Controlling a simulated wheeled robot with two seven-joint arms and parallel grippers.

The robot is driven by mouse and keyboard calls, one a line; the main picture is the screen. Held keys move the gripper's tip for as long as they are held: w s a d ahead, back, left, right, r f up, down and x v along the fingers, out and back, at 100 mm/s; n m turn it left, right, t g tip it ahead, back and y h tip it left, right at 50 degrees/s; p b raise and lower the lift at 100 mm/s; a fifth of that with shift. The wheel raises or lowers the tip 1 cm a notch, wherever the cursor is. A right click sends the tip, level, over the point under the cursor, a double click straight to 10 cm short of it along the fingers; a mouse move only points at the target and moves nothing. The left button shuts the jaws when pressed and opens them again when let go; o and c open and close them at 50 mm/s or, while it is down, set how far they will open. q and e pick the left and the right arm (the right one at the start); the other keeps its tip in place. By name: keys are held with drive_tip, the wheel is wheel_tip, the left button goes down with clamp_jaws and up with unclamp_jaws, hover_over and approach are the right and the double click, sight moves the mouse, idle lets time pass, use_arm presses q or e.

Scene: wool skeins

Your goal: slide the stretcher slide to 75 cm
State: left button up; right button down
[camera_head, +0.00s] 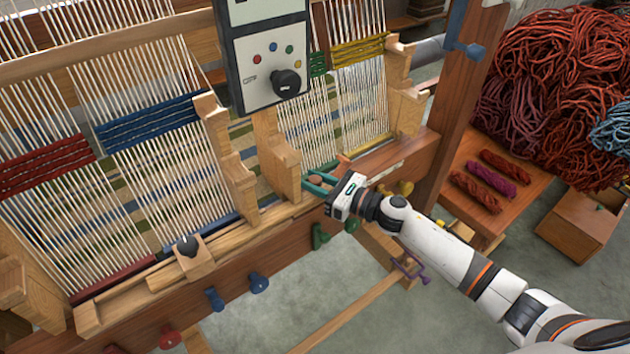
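A wooden block with a black knob (188,247) sits on the wooden rail along the loom's front, left of centre; it looks like the stretcher slide, though no label shows. I cannot read a centimetre scale on the rail (130,295). My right gripper (318,184), with teal fingers, is at the loom's front beam, well to the right of that block. Its fingers look apart, with a small brown wooden piece between or behind them; I cannot tell whether they touch it. My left gripper is not in view.
A control panel (266,60) with a black dial hangs above the loom's middle. Upright wooden posts (279,165) rise along the rail. Coloured pegs (258,283) stick out below the front beam. Wool skeins (490,180) lie on a wooden bench at the right, before a large wool heap (560,85).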

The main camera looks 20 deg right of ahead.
drive_tip(key=shift+w+d+f+b, duration=0.15)
drive_tip(key=shift+d+b, duration=0.2)
drive_tip(key=shift+b, duration=0.05)
drive_tip(key=w+d+b, duration=0.1)
drive_tip(key=d+b, duration=0.2)
drive_tip(key=d, duration=0.1)
drive_tip(key=w+d+b, duration=0.2)
drive_tip(key=d+b, duration=0.1)
drive_tip(key=d, duration=0.1)
drive_tip(key=w+d+b, duration=0.1)
drive_tip(key=d+b, duration=0.2)
drive_tip(key=d, duration=0.1)
drive_tip(key=shift+w+d+b, duration=0.25)
drive_tip(key=shift+d+b, duration=0.1)
drive_tip(key=shift+b, duration=0.05)
drive_tip(key=shift+w+d, duration=0.1)
drive_tip(key=shift+d, duration=0.15)
drive_tip(key=shift+d+r, duration=0.15)
drive_tip(key=shift+r, duration=0.05)
drive_tip(key=c, duration=1.4)
unclamp_jaws()
